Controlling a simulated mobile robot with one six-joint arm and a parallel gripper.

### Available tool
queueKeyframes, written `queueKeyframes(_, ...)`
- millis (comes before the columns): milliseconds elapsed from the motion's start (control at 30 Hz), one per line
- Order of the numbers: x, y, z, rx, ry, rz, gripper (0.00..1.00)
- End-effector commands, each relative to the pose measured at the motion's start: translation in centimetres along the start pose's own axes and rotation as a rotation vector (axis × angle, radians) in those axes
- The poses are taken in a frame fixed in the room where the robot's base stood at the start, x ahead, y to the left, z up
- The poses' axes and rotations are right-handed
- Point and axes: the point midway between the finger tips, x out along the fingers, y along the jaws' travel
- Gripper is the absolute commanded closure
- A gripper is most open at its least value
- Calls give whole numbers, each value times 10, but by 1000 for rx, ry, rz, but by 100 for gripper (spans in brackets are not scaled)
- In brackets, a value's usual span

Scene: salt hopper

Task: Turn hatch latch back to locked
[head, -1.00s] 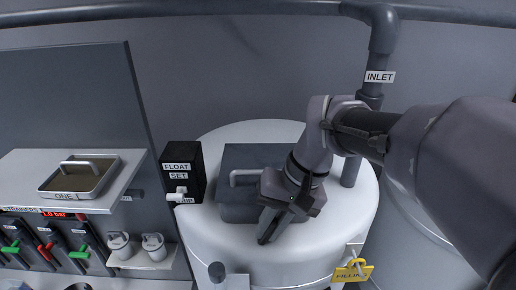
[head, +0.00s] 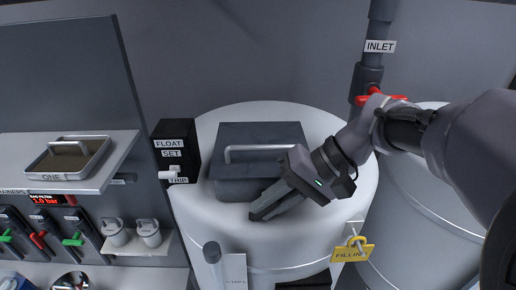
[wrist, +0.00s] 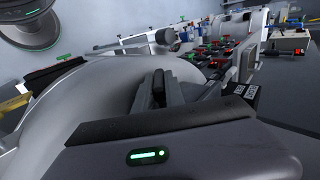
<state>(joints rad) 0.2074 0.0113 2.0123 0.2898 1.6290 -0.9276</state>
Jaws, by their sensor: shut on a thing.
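The dark grey hatch (head: 262,133), with a light bar handle (head: 262,148), lies closed on top of the white tank (head: 215,122). My gripper (head: 262,210) is low at the hatch's front edge, its fingers slanting down to the left. In the wrist view, my gripper (wrist: 160,98) has a small dark rounded piece (wrist: 158,86) between its fingers, which looks like the hatch latch. In the head view the fingers hide the latch, so I cannot tell its angle.
A black FLOAT SET box (head: 176,148) with a white lever stands left of the hatch. A yellow FILLING tag (head: 353,250) hangs on the tank's front. The inlet pipe (head: 375,60) with a red handle (head: 381,98) rises behind my arm. A shelf (head: 110,165) is at left.

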Motion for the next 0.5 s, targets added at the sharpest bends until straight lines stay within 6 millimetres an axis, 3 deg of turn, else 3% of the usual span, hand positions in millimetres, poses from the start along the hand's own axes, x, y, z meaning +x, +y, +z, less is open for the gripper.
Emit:
queueKeyframes(233,-1,-1,0,0,1,-2,100)
queueKeyframes(267,-1,-1,0,0,1,-2,82)
queueKeyframes(333,0,-1,0,0,1,-1,68)
queueKeyframes(367,0,-1,0,0,1,-1,64)
queueKeyframes(500,0,-1,0,0,0,0,64)
